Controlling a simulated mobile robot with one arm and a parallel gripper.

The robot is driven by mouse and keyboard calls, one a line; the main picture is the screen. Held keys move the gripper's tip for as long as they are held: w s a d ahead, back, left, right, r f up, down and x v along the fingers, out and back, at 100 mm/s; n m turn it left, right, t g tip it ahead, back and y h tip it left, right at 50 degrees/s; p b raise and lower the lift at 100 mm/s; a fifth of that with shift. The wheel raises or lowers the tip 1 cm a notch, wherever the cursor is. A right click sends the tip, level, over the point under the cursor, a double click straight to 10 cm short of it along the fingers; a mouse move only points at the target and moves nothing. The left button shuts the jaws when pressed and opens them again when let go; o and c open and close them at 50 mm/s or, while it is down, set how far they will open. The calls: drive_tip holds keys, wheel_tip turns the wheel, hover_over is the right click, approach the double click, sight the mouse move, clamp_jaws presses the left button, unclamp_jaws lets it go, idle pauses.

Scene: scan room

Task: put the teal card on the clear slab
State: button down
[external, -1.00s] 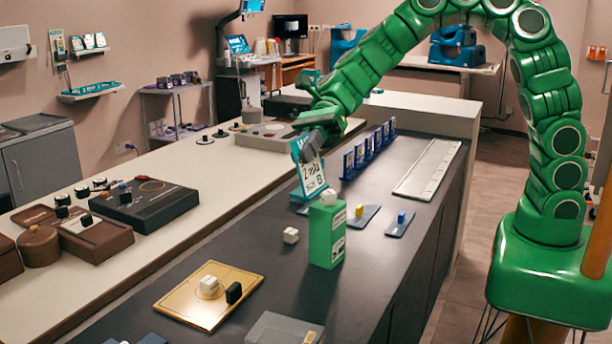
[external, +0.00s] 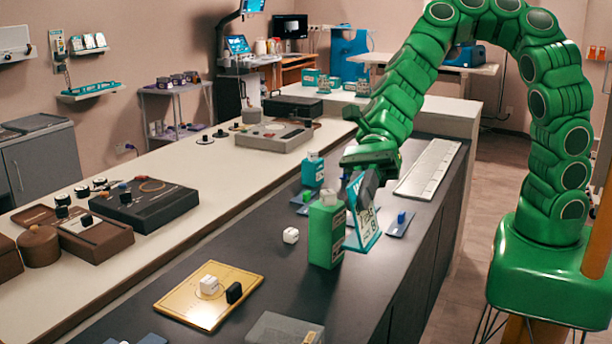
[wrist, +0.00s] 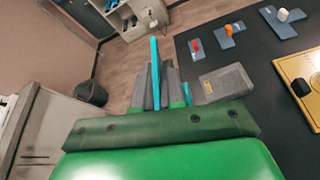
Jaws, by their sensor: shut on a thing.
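The teal card (external: 363,228), with a white printed face, hangs tilted from my gripper (external: 366,186), just right of the green bottle in the external view. My gripper is shut on its upper part. In the wrist view the card (wrist: 154,68) shows edge-on as a teal strip between the grey fingers of my gripper (wrist: 155,92). The clear slab (external: 284,329) lies greyish on the dark counter at the bottom edge of the external view, nearer the camera than the card. A grey slab, apparently the same one, lies right of the fingers in the wrist view (wrist: 226,83).
The green bottle (external: 322,240) stands close beside the card. A gold board (external: 180,298) with a white and a black piece lies left of the slab. Dark counter between bottle and slab is clear.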

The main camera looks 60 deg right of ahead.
drive_tip(key=shift+w+f, duration=0.1)
drive_tip(key=shift+f, duration=1.2)
drive_tip(key=shift+w+a+f, duration=1.55)
drive_tip(key=shift+a+f, duration=0.2)
drive_tip(key=shift+f, duration=0.4)
drive_tip(key=shift+w+a+f, duration=1.5)
drive_tip(key=shift+a+f, duration=0.25)
drive_tip(key=shift+f, duration=0.45)
drive_tip(key=shift+w+a+f, duration=1.55)
drive_tip(key=shift+a+f, duration=0.2)
drive_tip(key=shift+f, duration=0.4)
drive_tip(key=shift+f, duration=0.2)
drive_tip(key=c, duration=1.2)
unclamp_jaws()
drive_tip(key=shift+r, duration=0.1)
